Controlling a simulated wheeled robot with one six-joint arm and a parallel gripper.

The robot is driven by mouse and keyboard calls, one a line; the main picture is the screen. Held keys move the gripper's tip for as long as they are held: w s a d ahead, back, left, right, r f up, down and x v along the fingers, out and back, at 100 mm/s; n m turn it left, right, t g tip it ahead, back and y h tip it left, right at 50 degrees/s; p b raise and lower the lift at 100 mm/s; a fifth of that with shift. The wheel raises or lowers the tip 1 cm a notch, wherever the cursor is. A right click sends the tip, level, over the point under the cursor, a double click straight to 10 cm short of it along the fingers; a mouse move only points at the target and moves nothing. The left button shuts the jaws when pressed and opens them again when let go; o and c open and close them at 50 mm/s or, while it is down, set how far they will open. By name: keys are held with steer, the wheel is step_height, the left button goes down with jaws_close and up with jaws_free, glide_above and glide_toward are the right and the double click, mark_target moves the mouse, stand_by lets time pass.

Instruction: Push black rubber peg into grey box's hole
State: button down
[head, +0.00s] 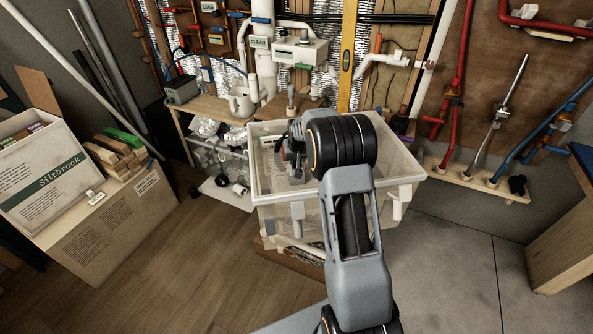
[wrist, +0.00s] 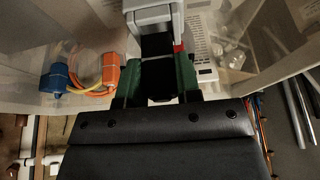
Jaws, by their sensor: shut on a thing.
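My gripper (wrist: 160,85) shows two green fingers in the wrist view, shut on a dark black piece (wrist: 158,78) that looks like the black rubber peg. A light grey boxy part (wrist: 150,14) is just beyond the fingertips, with a dark recess below its front edge. I cannot tell whether the black piece touches it or sits in a hole. In the head view my gripper (head: 292,152) is over the clear plastic bin, mostly hidden behind my wrist. The peg and any hole are hidden there.
The clear bin's rim (head: 262,196) surrounds my gripper. An orange cable (wrist: 104,72) with a blue connector (wrist: 62,80) lies at left in the wrist view. A white wall unit (head: 301,50) and pipes are behind. A cardboard box (head: 100,225) stands left; the floor at front left is clear.

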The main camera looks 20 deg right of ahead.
steer(key=shift+f+b, duration=0.75)
steer(key=shift+f, duration=0.3)
stand_by(0.8)
steer(key=c, duration=0.7)
jaws_free()
steer(key=shift+c, duration=0.2)
steer(key=v, duration=1.4)
steer(key=shift+b, duration=0.3)
steer(key=shift+f, duration=0.1)
